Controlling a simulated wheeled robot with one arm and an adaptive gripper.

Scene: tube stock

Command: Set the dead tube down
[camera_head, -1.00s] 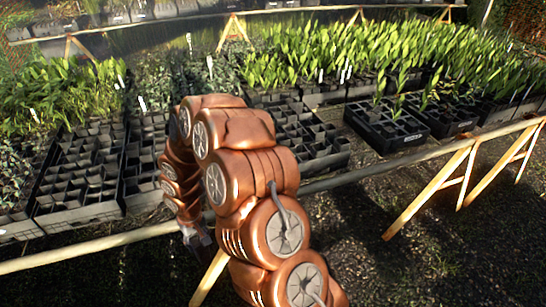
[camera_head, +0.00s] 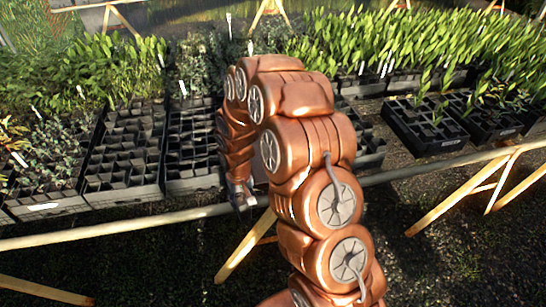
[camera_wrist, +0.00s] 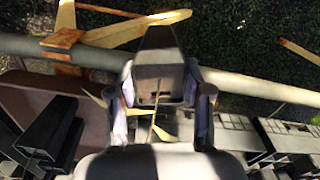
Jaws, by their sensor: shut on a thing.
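My gripper (camera_wrist: 160,100) is shut on a black tapered tube (camera_wrist: 158,62) in the wrist view, with one finger on each side of it. Thin dry stems (camera_wrist: 157,122) show at the tube's near end, toward the palm. In the head view, my gripper (camera_head: 241,196) hangs at the front edge of the bench, close to the long rail; the tube cannot be made out there.
A rail (camera_head: 115,232) runs along the bench front, with trestle legs (camera_head: 245,248) below. Black trays (camera_head: 125,150) with many empty cells stand behind it. Seedling trays (camera_head: 425,125) fill the right. In the wrist view, a brown surface (camera_wrist: 75,108) and black pieces (camera_wrist: 55,135) lie left.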

